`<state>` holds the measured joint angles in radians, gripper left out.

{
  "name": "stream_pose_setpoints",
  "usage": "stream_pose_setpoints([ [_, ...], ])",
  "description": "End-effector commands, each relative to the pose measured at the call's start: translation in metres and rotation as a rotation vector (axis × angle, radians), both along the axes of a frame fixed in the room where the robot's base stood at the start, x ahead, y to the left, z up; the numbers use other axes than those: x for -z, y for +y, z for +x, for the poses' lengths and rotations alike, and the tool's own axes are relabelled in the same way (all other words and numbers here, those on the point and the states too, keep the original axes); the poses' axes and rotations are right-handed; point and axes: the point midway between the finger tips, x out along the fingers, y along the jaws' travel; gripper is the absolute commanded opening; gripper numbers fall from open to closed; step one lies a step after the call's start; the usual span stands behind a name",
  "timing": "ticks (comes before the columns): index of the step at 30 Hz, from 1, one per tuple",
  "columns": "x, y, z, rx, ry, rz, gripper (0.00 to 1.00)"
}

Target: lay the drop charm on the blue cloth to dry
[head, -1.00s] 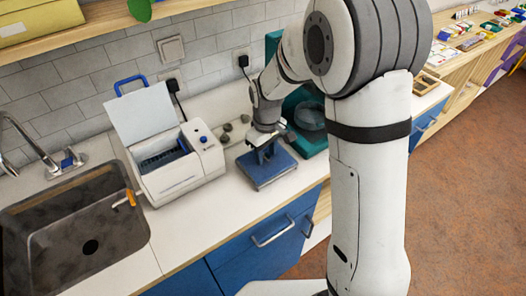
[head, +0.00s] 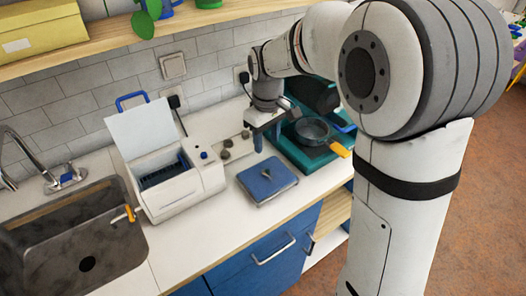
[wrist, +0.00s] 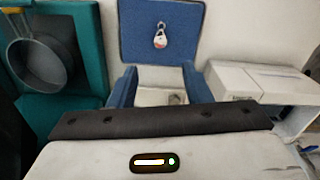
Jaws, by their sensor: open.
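The blue cloth (head: 282,189) is a square pad on the white counter, right of the white machine. The drop charm (wrist: 160,41), small and pale with a reddish mark and a metal ring, lies on the cloth in the wrist view. In the head view it is a small grey spot (head: 265,174) near the cloth's middle. My gripper (head: 267,138) is above and behind the cloth, apart from the charm. In the wrist view its two blue fingers (wrist: 158,84) stand wide apart with nothing between them.
A white machine (head: 183,190) with a raised lid stands left of the cloth, with dark stones (head: 226,148) behind. A grey pan (head: 312,131) with an orange handle sits on a teal stand (head: 300,163) at the right. The sink (head: 75,225) is far left.

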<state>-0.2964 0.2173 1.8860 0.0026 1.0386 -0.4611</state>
Motion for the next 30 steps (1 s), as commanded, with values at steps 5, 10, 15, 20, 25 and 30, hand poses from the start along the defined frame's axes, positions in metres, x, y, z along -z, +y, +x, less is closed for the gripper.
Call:
stream_pose_setpoints([
  [5, -0.008, -0.001, 0.0, 0.001, 0.0, 0.0, 0.44],
  [10, -0.017, -0.014, -0.011, 0.048, -0.017, 0.005, 0.44],
  [15, -0.039, -0.06, -0.054, 0.224, -0.077, 0.025, 0.44],
  [20, -0.048, -0.103, -0.112, 0.437, -0.147, 0.051, 0.44],
  [25, -0.043, -0.133, -0.165, 0.627, -0.208, 0.076, 0.44],
  [30, -0.035, -0.136, -0.194, 0.731, -0.243, 0.091, 0.44],
])
